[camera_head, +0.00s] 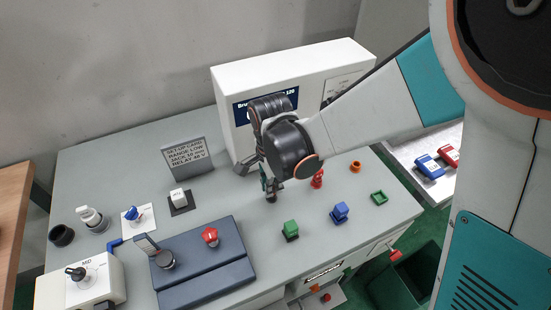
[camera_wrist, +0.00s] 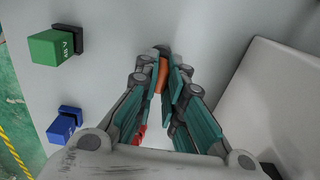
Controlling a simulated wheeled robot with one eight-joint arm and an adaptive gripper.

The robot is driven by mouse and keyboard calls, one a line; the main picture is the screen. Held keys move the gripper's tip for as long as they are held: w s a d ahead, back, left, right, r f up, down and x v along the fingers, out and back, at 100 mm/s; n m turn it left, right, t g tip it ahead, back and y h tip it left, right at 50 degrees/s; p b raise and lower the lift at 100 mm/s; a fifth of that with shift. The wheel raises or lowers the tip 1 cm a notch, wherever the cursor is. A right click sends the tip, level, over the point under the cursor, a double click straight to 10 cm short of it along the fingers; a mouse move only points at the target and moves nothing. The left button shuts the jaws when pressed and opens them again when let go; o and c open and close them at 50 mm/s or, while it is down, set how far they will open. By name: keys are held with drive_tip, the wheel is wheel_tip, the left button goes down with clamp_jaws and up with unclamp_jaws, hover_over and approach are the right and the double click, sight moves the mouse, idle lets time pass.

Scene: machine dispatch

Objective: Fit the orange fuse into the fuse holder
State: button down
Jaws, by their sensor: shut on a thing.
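My gripper (camera_wrist: 162,80) is shut on the orange fuse (camera_wrist: 162,73), which shows as a small orange strip between the fingertips in the wrist view. In the head view my gripper (camera_head: 268,186) points down over the grey bench top, and its fingers hide the fuse. A small dark piece (camera_head: 271,198) stands on the bench right under the fingertips, possibly the fuse holder. A dark edge also shows just past the fingertips in the wrist view. I cannot tell whether the fuse touches it or sits in it.
A green block (camera_head: 291,228) and a blue block (camera_head: 340,212) stand nearby on dark bases. A red piece (camera_head: 317,178) is close to the right of my gripper. A white cabinet (camera_head: 290,75) stands behind.

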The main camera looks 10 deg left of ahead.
drive_tip(key=shift+f, duration=0.15)
drive_tip(key=c, duration=1.2)
unclamp_jaws()
drive_tip(key=shift+r+p, duration=2)
drive_tip(key=shift+r, duration=1.05)
